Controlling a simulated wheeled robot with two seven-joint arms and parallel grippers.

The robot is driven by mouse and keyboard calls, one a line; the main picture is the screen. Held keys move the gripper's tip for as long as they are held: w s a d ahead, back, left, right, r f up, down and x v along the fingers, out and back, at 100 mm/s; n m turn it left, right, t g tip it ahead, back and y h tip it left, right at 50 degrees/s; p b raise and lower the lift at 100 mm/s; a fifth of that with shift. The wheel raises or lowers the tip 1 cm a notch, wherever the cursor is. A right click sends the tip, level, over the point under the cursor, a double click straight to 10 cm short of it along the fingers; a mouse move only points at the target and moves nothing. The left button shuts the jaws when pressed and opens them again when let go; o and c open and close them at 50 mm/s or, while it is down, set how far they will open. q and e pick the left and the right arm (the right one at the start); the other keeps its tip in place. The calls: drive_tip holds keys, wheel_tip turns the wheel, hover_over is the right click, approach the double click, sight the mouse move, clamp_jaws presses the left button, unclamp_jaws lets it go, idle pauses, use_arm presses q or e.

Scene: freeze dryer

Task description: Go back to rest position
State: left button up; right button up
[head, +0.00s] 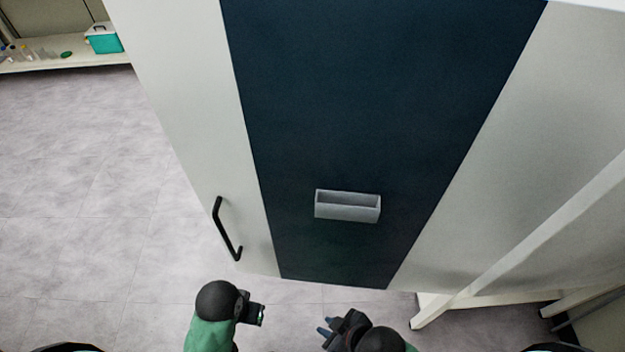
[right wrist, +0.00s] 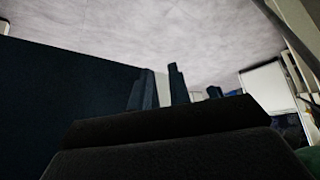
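The freeze dryer is a tall white cabinet (head: 180,90) with a dark blue front panel (head: 370,90). A grey box-like pull (head: 347,213) sits low on the panel, and a black bar handle (head: 226,228) is on the white side. My right gripper (head: 325,327) is below the cabinet's lower edge in the head view, its two fingertips apart, with nothing seen between them. Its fingers also show in the right wrist view (right wrist: 161,92), near a dark blue surface. My left gripper (head: 260,315) is at the bottom, left of the right one; its finger gap is not clear.
A white shelf or bench (head: 75,61) at the far upper left holds a teal box (head: 103,41) and small items. White frame legs (head: 440,312) stand at the lower right. The grey floor (head: 80,180) on the left is clear.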

drive_tip(key=w+d+m+g+h, duration=0.1)
drive_tip(key=d+m+h, duration=0.1)
drive_tip(key=d+m, duration=0.2)
drive_tip(key=w+d+r+m+g+h, duration=0.1)
drive_tip(key=d+m+g+h, duration=0.1)
drive_tip(key=d, duration=0.6)
drive_tip(key=shift+w+r+m+h, duration=0.15)
drive_tip(key=shift+w+m+h, duration=0.25)
drive_tip(key=shift+m, duration=0.5)
